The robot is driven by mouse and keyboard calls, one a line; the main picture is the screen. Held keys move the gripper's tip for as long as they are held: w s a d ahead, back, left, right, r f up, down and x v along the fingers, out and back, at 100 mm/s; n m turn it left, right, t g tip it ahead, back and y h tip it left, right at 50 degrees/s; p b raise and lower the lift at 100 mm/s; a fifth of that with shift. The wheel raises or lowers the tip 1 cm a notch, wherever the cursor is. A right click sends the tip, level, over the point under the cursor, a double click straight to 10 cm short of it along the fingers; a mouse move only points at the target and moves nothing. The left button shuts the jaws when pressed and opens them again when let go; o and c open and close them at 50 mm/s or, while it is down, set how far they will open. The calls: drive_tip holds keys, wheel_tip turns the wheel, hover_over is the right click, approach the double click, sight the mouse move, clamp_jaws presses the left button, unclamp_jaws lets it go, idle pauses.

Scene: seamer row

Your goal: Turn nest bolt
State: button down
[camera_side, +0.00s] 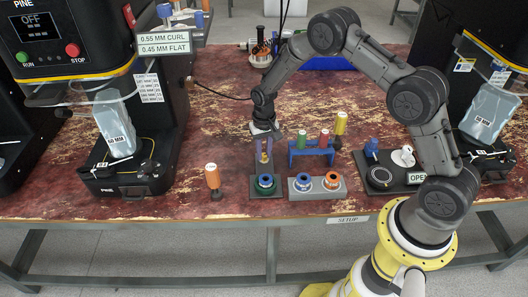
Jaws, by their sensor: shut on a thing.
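My gripper (264,155) points down over the table, left of the small blue rack. Its two fingers are shut on a small brass-coloured piece (264,157), which looks like the nest bolt. The piece is upright, just behind a dark green block (255,192) with a blue-rimmed round part (265,181) set in it. The fingers partly hide the piece, and I cannot tell how its lower end meets what is under it.
A grey block (301,194) with blue and orange round parts stands right of the green block. The blue rack (311,154) holds coloured tools behind it. An orange-handled tool (213,178) stands left.

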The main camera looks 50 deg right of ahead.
sight(264, 155)
drive_tip(key=n, duration=0.3)
drive_tip(key=shift+n, duration=2.3)
drive_tip(key=c, duration=0.7)
unclamp_jaws()
drive_tip(key=shift+r, duration=0.1)
wheel_tip(264, 155, up, 14)
drive_tip(key=shift+f, duration=0.15)
